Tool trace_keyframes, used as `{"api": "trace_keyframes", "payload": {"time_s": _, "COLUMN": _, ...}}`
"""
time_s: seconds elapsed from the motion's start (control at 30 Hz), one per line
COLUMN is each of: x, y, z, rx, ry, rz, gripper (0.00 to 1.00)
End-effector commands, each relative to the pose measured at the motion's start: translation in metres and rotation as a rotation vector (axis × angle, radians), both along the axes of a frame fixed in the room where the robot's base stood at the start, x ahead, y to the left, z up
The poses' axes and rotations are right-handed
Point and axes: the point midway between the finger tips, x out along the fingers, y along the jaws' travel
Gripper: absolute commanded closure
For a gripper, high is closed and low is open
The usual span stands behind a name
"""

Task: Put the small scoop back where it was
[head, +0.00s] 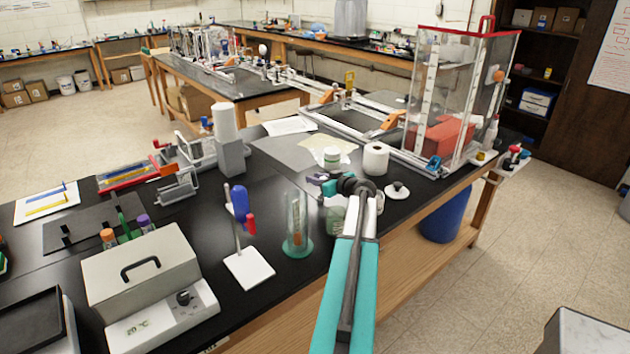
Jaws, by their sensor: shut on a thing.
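My teal arm reaches up from the bottom of the head view. My gripper (322,182) is over the black bench, just above a clear glass jar (335,220), and points left. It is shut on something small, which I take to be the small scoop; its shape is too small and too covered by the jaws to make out. A white lid with a dark knob (397,190) lies on the bench right of the arm. Whether the held thing touches the jar's rim cannot be told.
A glass cylinder on a green base (297,225) and a white-based stand (248,268) are to the left. A clear tall tank (455,95) stands behind right.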

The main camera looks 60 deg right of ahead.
Motion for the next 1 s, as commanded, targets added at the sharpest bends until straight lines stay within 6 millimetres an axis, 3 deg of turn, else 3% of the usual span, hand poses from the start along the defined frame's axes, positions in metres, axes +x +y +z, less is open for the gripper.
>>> {"api": "trace_keyframes", "payload": {"time_s": 0.37, "x": -0.0005, "y": -0.0005, "z": -0.0031, "rx": 0.0, "ry": 0.0, "rz": -0.001, "gripper": 1.0}}
{"api": "trace_keyframes", "payload": {"time_s": 0.4, "x": -0.0006, "y": -0.0004, "z": -0.0027, "rx": 0.0, "ry": 0.0, "rz": -0.001, "gripper": 0.75}}
{"api": "trace_keyframes", "payload": {"time_s": 0.5, "x": -0.0007, "y": -0.0005, "z": -0.0024, "rx": 0.0, "ry": 0.0, "rz": -0.001, "gripper": 0.6}}
{"api": "trace_keyframes", "payload": {"time_s": 1.0, "x": -0.0012, "y": -0.0009, "z": 0.0004, "rx": 0.0, "ry": 0.0, "rz": -0.002, "gripper": 0.6}}
